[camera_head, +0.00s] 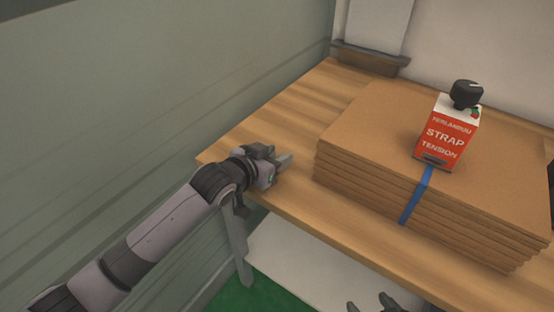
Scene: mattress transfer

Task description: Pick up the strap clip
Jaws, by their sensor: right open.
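A red and white box (445,135) marked "STRAP TENSION", with a black knob (466,94) on top, stands on a stack of brown sheets. A blue strap (416,196) runs from the box's base down the stack's front. A small dark piece (433,161) shows at the box's lower front edge; I cannot tell whether it is the strap clip. My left gripper (284,160) is over the table's left part, apart from the stack; its jaw opening is unclear. My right gripper (370,305) is open at the bottom edge, below the table's front edge and mostly out of frame.
The stack of brown sheets (370,120) fills much of the wooden table (300,100). The table is bare left of the stack. A green-grey wall (140,80) is at the left. A white panel (378,22) in a dark holder stands at the back. A pale surface (310,265) lies below the table.

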